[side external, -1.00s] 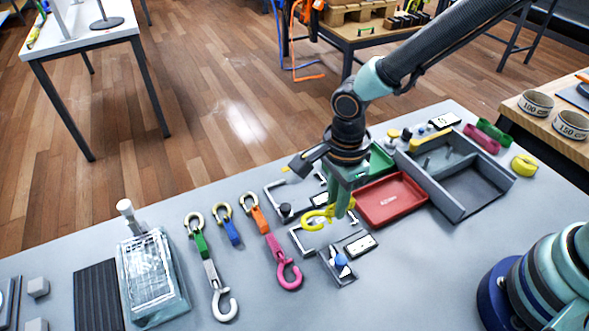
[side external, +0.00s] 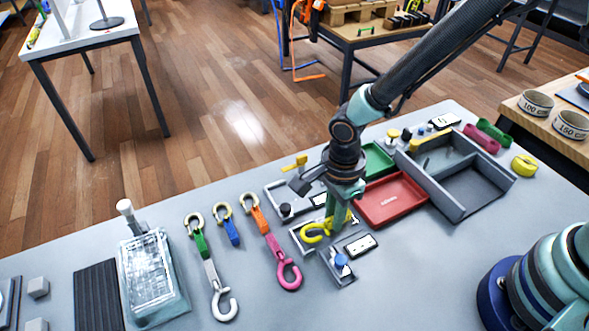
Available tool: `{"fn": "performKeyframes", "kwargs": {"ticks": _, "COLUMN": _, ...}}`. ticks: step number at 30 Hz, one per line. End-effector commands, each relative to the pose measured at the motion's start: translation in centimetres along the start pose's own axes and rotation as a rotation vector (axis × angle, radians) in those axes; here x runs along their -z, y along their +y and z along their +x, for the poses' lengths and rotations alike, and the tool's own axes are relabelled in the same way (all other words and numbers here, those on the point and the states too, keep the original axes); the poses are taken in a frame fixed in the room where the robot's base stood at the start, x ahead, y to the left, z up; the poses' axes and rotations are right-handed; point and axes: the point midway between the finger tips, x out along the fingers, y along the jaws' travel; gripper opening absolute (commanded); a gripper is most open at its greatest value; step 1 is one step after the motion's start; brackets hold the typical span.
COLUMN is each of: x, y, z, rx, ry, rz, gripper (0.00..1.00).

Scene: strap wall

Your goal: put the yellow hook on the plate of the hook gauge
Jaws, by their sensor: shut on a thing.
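My gripper (side external: 338,222) points down and is shut on the yellow hook (side external: 315,233). The hook's open curve sticks out to the left of the fingers, and part of its body is hidden behind them. The hook is low over a small grey bracketed plate (side external: 298,243), which looks like the hook gauge. I cannot tell whether the hook touches the plate.
A similar grey fixture with a black knob (side external: 286,209) stands behind, and one with a blue knob (side external: 341,261) in front. A pink hook (side external: 289,276) lies to the left. A red tray (side external: 391,200) and a grey divided bin (side external: 470,185) stand to the right.

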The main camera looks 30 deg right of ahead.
Motion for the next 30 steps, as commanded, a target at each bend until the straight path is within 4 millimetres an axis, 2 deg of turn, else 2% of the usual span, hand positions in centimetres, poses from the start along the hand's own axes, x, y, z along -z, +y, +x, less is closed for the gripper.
{"fn": "performKeyframes", "kwargs": {"ticks": 28, "x": -0.01, "y": -0.01, "z": 0.37, "rx": 0.000, "ry": 0.000, "rz": 0.000, "gripper": 0.00}}
{"fn": "performKeyframes", "kwargs": {"ticks": 29, "x": -0.01, "y": -0.01, "z": 0.37, "rx": 0.000, "ry": 0.000, "rz": 0.000, "gripper": 0.30}}
{"fn": "performKeyframes", "kwargs": {"ticks": 30, "x": -0.01, "y": -0.01, "z": 0.37, "rx": 0.000, "ry": 0.000, "rz": 0.000, "gripper": 0.46}}
